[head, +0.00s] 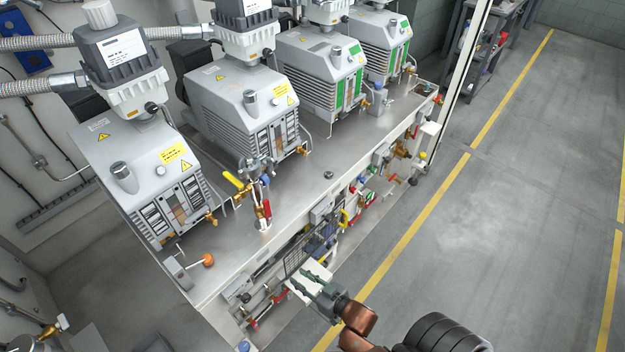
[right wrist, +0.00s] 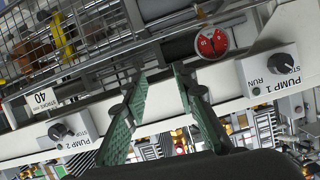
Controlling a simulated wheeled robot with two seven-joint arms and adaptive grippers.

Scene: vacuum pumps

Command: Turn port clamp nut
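Several grey vacuum pumps stand in a row on a steel bench; the nearest pump (head: 150,175) is at the left. A grey port fitting (head: 125,60) stands on its top, with a small dark knob (head: 151,107) at its lower right side. I cannot tell for sure whether this knob is the port clamp nut. My right gripper (head: 304,281) is low in front of the bench's front side, well away from that fitting. In the right wrist view its green-padded fingers (right wrist: 158,76) are apart with nothing between them. My left gripper is out of view.
The bench top (head: 300,185) carries valves with a yellow handle (head: 234,180) and a red handle (head: 267,209). The front side holds a wire basket, a red gauge (right wrist: 211,43) and the PUMP 1 knob (right wrist: 285,63). The floor at right (head: 490,220) is clear.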

